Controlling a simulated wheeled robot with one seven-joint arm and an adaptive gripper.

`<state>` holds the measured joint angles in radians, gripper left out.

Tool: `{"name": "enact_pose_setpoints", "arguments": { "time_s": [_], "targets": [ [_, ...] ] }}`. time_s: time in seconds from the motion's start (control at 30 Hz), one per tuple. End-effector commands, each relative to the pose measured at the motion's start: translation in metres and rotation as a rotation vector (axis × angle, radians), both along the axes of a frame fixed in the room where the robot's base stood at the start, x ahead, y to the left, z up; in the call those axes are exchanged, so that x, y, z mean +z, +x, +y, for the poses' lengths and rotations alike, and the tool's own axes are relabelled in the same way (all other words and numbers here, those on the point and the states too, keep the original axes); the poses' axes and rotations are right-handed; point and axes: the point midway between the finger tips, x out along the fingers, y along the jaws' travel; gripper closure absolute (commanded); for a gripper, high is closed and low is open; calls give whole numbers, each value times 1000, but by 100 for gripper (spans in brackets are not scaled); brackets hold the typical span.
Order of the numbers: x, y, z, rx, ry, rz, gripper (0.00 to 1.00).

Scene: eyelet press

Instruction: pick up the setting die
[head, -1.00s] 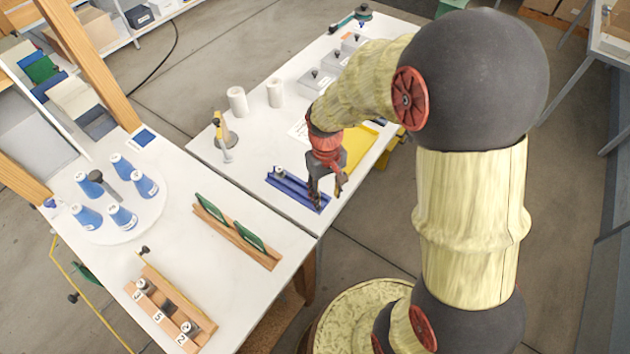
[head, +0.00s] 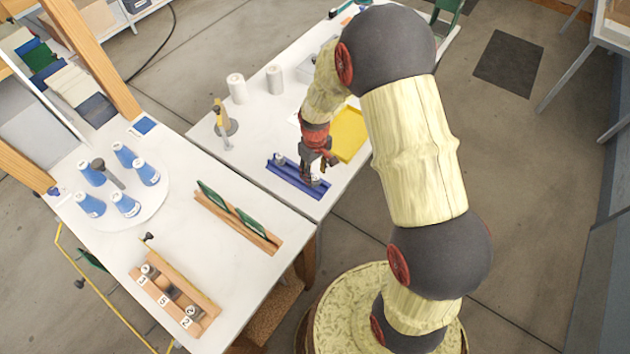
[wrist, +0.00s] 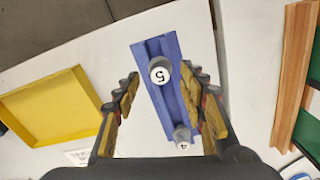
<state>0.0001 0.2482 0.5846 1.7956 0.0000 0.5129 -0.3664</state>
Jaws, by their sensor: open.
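A blue rail-like holder (head: 292,183) lies on the far table and bears two short grey cylinders with white numbered tops. In the wrist view the cylinder marked 5 (wrist: 161,73) stands near the holder's upper end and the one marked 4 (wrist: 183,136) near its lower end. Which of them is the setting die I cannot tell. My gripper (head: 317,174) is over the right end of the holder in the head view. In the wrist view its open fingers (wrist: 160,82) lie on either side of the 5 cylinder; contact with it does not show.
A yellow tray (wrist: 45,108) is left of the holder in the wrist view. On the near table are a wooden block with numbered slots (head: 175,300), a wooden rack with green plates (head: 237,224) and a round white board with blue cones (head: 150,205). White rolls (head: 237,88) stand farther back.

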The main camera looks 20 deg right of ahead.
Motion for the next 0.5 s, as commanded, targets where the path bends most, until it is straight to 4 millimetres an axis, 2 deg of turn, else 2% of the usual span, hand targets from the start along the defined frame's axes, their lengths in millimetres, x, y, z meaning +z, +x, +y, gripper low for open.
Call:
{"name": "enact_pose_setpoints", "arguments": {
  "time_s": [0.03,0.17,0.37,0.5],
  "targets": [
    [-10,-1,0,0,0,4,58],
    [-22,-1,0,0,0,2,58],
    [-23,0,0,0,0,0,58],
    [-23,0,0,0,0,0,65]
  ]
}}
